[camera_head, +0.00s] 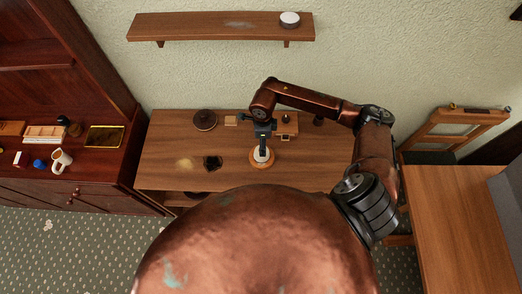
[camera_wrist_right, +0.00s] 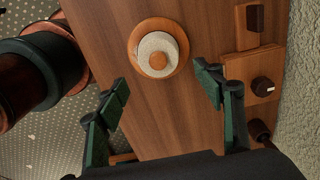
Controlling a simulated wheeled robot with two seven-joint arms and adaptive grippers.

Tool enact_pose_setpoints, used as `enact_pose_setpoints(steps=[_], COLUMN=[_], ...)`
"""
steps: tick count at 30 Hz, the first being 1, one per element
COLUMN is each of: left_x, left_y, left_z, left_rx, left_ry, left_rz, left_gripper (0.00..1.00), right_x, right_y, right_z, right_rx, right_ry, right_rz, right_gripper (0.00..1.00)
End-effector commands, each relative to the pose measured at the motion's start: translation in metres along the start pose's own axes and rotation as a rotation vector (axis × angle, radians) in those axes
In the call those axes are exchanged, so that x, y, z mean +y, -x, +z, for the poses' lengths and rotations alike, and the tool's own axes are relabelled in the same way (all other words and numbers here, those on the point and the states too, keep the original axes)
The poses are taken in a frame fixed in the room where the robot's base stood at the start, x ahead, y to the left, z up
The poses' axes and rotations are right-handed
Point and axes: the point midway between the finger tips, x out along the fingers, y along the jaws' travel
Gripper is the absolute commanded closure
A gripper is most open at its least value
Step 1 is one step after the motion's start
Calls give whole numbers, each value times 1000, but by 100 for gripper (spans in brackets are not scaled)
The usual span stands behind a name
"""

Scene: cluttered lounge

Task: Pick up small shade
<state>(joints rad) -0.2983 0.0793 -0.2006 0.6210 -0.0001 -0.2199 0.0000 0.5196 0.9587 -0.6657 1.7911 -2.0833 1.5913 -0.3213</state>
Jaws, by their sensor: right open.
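The small shade, a pale round piece with an orange-brown centre, shows in the right wrist view (camera_wrist_right: 169,43). It sits on a round wooden base (camera_wrist_right: 134,45). In the head view the shade (camera_head: 262,155) stands on the wooden table (camera_head: 160,150), partly hidden by my right gripper (camera_head: 263,148). In the wrist view the right gripper (camera_wrist_right: 162,84) is open and empty, its green-padded fingers apart, with the shade beyond the fingertips. I cannot tell the exact height of the gripper over it. My left gripper is not in view.
Also on the table are a dark round object (camera_head: 205,120), a dark irregular piece (camera_head: 212,163) and a wooden block with a dark knob (camera_wrist_right: 263,86) beside the right finger. A wall shelf (camera_head: 200,27) holds a white round container (camera_head: 290,19). A cabinet with a mug (camera_head: 62,160) stands left.

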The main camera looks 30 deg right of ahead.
Motion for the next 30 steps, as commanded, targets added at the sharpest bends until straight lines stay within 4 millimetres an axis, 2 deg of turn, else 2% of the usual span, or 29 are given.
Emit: enact_pose_setpoints(steps=[15,24,30], left_x=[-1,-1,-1], left_y=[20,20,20], left_z=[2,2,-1], left_rx=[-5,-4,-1], left_ry=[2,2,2], left_rz=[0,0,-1], left_gripper=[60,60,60], right_x=[1,1,1], right_y=[-62,-68,-67], right_z=[4,4,4], right_rx=[-4,-5,-5], right_ry=[-2,-2,-2], right_rz=[6,4,4], right_gripper=[38,39,53])
